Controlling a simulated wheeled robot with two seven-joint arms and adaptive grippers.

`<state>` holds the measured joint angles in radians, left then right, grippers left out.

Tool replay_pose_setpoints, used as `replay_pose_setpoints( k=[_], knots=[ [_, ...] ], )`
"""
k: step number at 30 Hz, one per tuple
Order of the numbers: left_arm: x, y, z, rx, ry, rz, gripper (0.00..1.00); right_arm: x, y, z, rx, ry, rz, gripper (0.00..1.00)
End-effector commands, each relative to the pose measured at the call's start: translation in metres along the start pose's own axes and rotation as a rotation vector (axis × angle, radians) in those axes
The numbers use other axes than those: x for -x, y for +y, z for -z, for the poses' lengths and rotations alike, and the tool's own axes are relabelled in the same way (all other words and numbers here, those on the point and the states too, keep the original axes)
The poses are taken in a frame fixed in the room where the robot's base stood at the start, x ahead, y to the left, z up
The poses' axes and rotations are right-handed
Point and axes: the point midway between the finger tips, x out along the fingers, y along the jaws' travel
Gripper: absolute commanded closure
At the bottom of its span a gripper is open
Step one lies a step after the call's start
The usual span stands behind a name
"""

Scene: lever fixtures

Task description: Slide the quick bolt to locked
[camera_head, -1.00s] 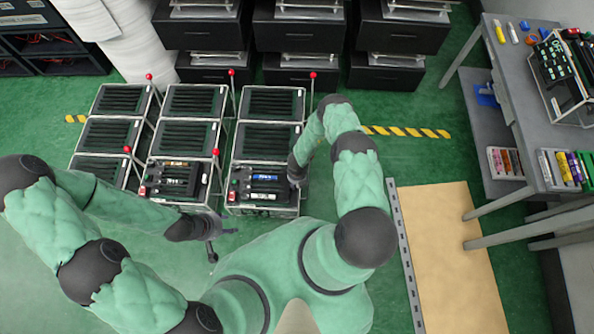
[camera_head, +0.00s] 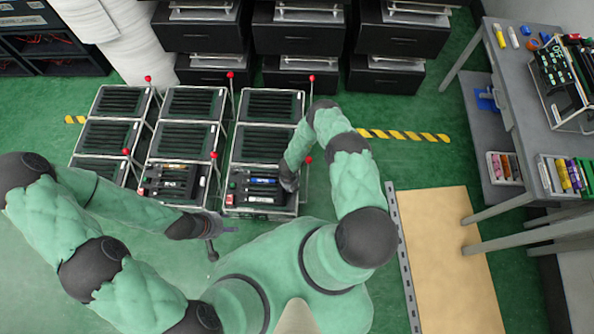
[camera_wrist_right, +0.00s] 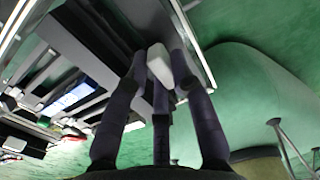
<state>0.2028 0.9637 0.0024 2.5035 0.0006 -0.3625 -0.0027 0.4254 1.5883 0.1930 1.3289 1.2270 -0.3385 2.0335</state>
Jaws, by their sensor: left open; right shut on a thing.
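My right gripper (camera_head: 290,184) is at the right side of the nearest right-hand rack unit (camera_head: 262,211). In the right wrist view, its dark fingers (camera_wrist_right: 160,82) are shut around a small pale block (camera_wrist_right: 159,64) at the unit's edge. The block looks like the quick bolt's handle, but the fingers hide part of it. I cannot tell whether the bolt is locked. The unit holds dark bars, one with a blue label (camera_head: 263,181), and a red piece on its left. My left gripper (camera_head: 223,243) is open and empty, in front of the middle rack.
A red-tipped lever (camera_head: 308,160) stands close to my right gripper. More red-tipped levers rise along the other racks (camera_head: 180,134). A grey table (camera_head: 545,100) stands at the right, with a tan mat (camera_head: 445,260) on the floor.

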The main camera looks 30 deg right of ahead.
Motion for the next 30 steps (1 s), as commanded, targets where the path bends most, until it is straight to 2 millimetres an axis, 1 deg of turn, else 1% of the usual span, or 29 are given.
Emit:
replay_pose_setpoints(
  k=[1, 3, 6, 9, 17, 18, 20, 30],
  knots=[
    [0.002, 0.001, 0.0, -0.001, 0.0, 0.0, 0.49, 0.001, 0.011, 0.004, 0.005, -0.001, -0.002, 1.0],
    [-0.003, -0.001, 0.0, -0.001, 0.0, 0.0, 0.49, -0.001, 0.022, 0.005, 0.003, -0.003, -0.002, 1.0],
    [-0.008, -0.003, 0.0, 0.0, 0.0, 0.0, 0.49, -0.001, 0.032, 0.005, 0.001, -0.002, -0.002, 1.0],
    [-0.008, -0.003, 0.0, 0.0, 0.0, 0.0, 0.49, -0.001, 0.035, 0.005, 0.0, -0.001, -0.001, 1.0],
    [-0.008, -0.003, 0.0, 0.0, 0.0, 0.0, 0.49, 0.0, 0.037, 0.006, 0.002, 0.0, -0.006, 1.0],
    [-0.008, -0.003, 0.0, 0.0, 0.0, 0.0, 0.49, 0.0, 0.038, 0.006, 0.002, 0.0, -0.007, 0.67],
    [-0.008, -0.003, 0.0, 0.0, 0.0, 0.0, 0.49, 0.0, 0.038, 0.006, 0.002, 0.0, -0.007, 0.51],
    [-0.007, -0.003, 0.001, 0.0, 0.0, 0.0, 0.49, 0.001, 0.036, 0.006, 0.0, 0.0, -0.002, 0.51]
  ],
)
